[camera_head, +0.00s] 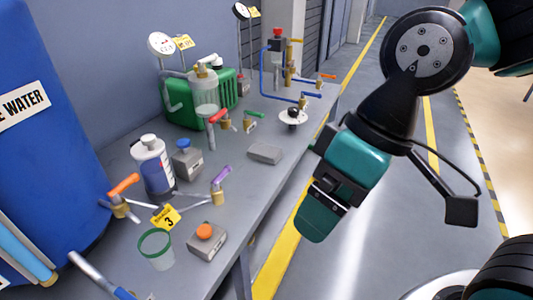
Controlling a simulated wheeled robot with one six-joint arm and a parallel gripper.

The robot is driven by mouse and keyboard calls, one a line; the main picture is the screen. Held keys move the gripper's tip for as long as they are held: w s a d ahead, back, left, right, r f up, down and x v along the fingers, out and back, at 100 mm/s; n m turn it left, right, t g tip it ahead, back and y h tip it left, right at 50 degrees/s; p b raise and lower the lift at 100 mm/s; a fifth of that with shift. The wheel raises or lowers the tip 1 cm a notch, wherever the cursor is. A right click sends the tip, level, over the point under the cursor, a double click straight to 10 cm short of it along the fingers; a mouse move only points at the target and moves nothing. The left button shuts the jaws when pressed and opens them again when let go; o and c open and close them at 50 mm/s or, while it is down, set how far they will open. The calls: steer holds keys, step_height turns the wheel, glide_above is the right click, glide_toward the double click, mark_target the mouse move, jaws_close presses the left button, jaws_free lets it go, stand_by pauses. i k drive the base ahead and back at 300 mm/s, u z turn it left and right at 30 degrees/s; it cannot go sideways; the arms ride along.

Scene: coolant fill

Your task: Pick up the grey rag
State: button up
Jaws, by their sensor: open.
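The grey rag (265,152) looks like a small flat folded grey block. It lies on the grey workbench (262,178), near the bench's right edge and just in front of the white round piece with a black knob. My gripper (316,222) hangs to the right of the bench edge, in the picture over the floor. It is apart from the rag and empty. Its jaws are open, though the gap between the fingers is mostly hidden from this angle.
A grey box with an orange knob (207,241), a clear cup with a green rim (156,249) and a white-blue bottle (153,163) stand nearer. A green machine (199,97) and several coloured-handle valves stand behind. A blue drum (45,125) is at left. Bench around the rag is clear.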

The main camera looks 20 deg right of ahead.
mark_target(261, 152)
steer(key=z, duration=1.75)
steer(key=i, duration=2.2)
steer(key=u, duration=0.15)
